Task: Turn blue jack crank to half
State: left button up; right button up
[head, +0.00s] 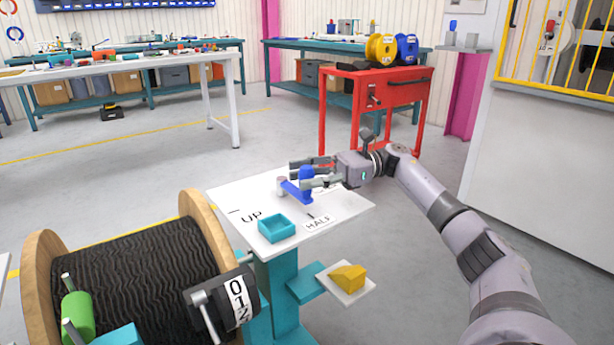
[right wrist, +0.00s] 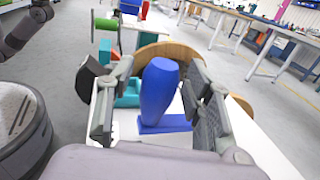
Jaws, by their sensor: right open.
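The blue jack crank (head: 297,190) sits on a white panel (head: 343,208) on a teal stand. Its arm runs from a grey hub to an upright blue handle (head: 306,175). The panel bears the labels UP and HALF (head: 318,223); the arm lies away from the HALF label. My right gripper (head: 306,174) is open, with its fingers on either side of the handle. In the right wrist view the handle (right wrist: 160,88) stands between the open fingers, with a gap visible on the left; contact on the right cannot be told. My left gripper is not in view.
A teal tray (head: 276,229) is on the panel near the crank. A yellow wedge (head: 348,277) lies on a low side plate. A big black cable reel (head: 130,285) with a counter stands at left. A red cart (head: 378,95) is behind.

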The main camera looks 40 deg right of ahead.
jog(key=v, duration=1.1)
jog(key=shift+d, duration=0.4)
jog(key=shift+s+f, duration=0.1)
dwell(0.3)
